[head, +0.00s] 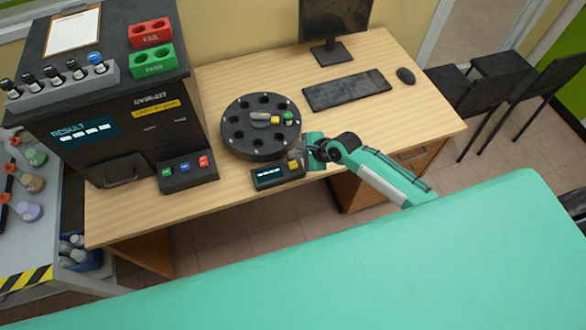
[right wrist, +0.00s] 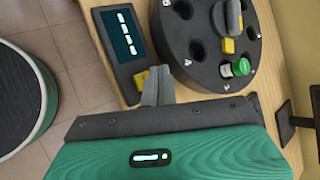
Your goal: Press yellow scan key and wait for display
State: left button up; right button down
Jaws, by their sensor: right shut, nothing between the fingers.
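A small black scanner box (head: 264,183) sits at the front edge of the wooden desk. It also shows in the right wrist view (right wrist: 110,20). Its display (right wrist: 124,33) shows a row of white dashes on dark blue. Its yellow scan key (right wrist: 141,79) is beside the display, partly covered by my fingertips. My right gripper (head: 303,157) is shut and empty, with its tips at the key; I cannot tell whether they touch or press it. The shut fingers also show in the right wrist view (right wrist: 157,82). My left gripper is not in view.
A round black carousel (head: 260,146) with a green-capped vial (head: 288,117) stands just behind the scanner. A black analyser (head: 130,110) and a three-button box (head: 188,174) are to the left. A keyboard (head: 346,90), mouse (head: 405,76) and monitor (head: 333,20) are behind.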

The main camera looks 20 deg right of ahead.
aim_at(289, 162)
notch_tip(289, 162, down, 3)
jog(key=shift+r, duration=0.1)
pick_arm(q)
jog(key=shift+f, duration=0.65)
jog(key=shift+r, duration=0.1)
pick_arm(e)
jog(key=shift+f, duration=0.25)
dwell(1.1)
jog(key=shift+f, duration=0.15)
jog(key=shift+f, duration=0.6)
dwell(0.9)
jog(key=shift+r, duration=0.15)
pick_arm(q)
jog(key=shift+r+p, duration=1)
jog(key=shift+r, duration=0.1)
pick_arm(e)
jog(key=shift+r, duration=0.85)
